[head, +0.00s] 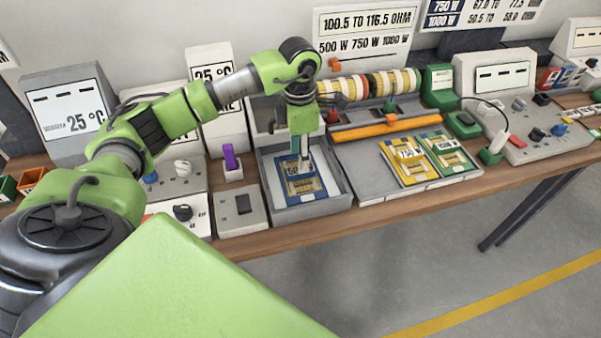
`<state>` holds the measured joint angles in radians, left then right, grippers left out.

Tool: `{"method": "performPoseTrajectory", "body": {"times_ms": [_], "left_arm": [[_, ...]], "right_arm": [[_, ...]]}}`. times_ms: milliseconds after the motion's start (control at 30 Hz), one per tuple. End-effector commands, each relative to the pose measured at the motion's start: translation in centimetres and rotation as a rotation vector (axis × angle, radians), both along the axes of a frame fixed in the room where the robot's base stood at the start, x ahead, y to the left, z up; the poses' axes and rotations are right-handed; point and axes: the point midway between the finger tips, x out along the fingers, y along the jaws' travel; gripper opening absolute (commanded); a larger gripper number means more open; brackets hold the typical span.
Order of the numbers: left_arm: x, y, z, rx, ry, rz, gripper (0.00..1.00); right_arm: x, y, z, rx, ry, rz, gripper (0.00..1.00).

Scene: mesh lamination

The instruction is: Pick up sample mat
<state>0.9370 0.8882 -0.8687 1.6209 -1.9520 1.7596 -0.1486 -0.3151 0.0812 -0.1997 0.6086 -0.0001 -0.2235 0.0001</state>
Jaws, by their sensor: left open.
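The blue sample mat (317,187) lies flat on a white surface inside a grey open tray (313,213) on the bench. It has a yellowish pattern and a printed label. My left gripper (302,168) points down over the mat and hides part of it. The fingers are apart with nothing visibly held. I cannot tell whether the fingertips touch the mat. My right gripper does not show.
A yellow mat (406,162) and a green mat (447,153) lie on a grey plate to the right, below an orange bar (385,128). A purple-handled item (229,158) stands left of the tray. Switch boxes and meters crowd the bench (287,236).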

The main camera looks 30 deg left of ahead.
Motion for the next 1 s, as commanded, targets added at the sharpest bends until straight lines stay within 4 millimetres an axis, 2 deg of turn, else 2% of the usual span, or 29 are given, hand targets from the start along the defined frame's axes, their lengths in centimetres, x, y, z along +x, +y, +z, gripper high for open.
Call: {"method": "performPoseTrajectory", "body": {"times_ms": [33, 100, 200, 400, 633, 667, 800, 1000], "left_arm": [[0.0, 0.0, -0.3, -0.001, 0.003, 0.000, 0.40], [0.0, 0.0, -1.0, 0.000, 0.006, 0.000, 0.40], [0.2, 0.0, -2.5, -0.001, 0.006, 0.001, 0.40], [0.3, 0.0, -4.9, 0.000, 0.001, -0.001, 0.40], [0.3, 0.0, -5.2, -0.001, 0.001, -0.001, 0.40], [0.3, 0.0, -5.2, -0.001, 0.001, -0.001, 0.35], [0.3, 0.0, -5.1, -0.001, 0.001, -0.001, 0.00], [0.3, 0.0, -5.1, -0.001, -0.001, -0.001, 0.00]], "right_arm": [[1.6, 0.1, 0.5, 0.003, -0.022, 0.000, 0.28], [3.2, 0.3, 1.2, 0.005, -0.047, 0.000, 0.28], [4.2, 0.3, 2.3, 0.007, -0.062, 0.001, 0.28], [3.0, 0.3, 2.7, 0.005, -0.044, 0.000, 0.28], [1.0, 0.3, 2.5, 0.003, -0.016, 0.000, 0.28], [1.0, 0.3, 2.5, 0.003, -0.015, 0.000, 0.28], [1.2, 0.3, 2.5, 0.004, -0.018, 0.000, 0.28], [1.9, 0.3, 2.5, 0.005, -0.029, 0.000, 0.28]]}}
